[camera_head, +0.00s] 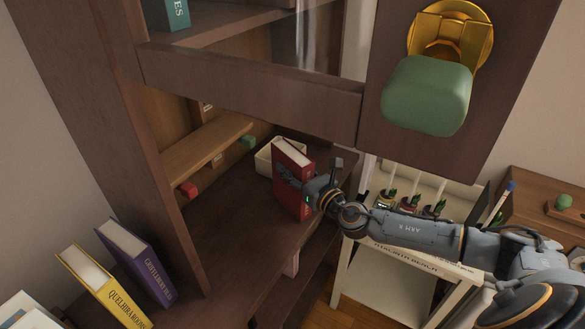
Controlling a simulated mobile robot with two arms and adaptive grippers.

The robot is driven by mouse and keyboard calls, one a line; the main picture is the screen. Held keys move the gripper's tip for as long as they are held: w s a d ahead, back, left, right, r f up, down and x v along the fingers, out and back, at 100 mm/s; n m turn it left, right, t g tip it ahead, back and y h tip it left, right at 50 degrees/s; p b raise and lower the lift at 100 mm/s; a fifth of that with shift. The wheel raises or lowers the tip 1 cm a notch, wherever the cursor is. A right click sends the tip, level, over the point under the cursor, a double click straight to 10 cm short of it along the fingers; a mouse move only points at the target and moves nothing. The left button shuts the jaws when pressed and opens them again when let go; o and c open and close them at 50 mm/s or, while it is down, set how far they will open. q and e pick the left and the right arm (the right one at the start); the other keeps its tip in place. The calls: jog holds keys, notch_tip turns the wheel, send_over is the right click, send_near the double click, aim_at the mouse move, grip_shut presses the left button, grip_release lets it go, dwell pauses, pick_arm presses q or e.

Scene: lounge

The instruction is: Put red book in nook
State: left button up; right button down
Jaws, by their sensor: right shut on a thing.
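The red book (293,163) stands roughly upright, leaning slightly, over the dark wooden desk surface (235,215) of the shelf unit. My right gripper (302,183) reaches in from the right and is shut on the red book. I cannot tell whether the book's lower edge touches the wood. The nook is not clearly marked; an open recess with a small inner shelf (205,150) lies to the left of the book. My left gripper is not in view.
A cream tray (268,157) sits just behind the book. A purple book (138,262) and a yellow book (103,287) stand at lower left. A dark crossbar (250,88) and a panel with a green knob (427,95) overhang. A white cart (385,280) stands at right.

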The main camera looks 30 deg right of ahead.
jog(key=shift+r, duration=0.1)
jog(key=c, duration=1.1)
grip_release()
jog(key=shift+f, duration=0.2)
jog(key=shift+o, duration=1.3)
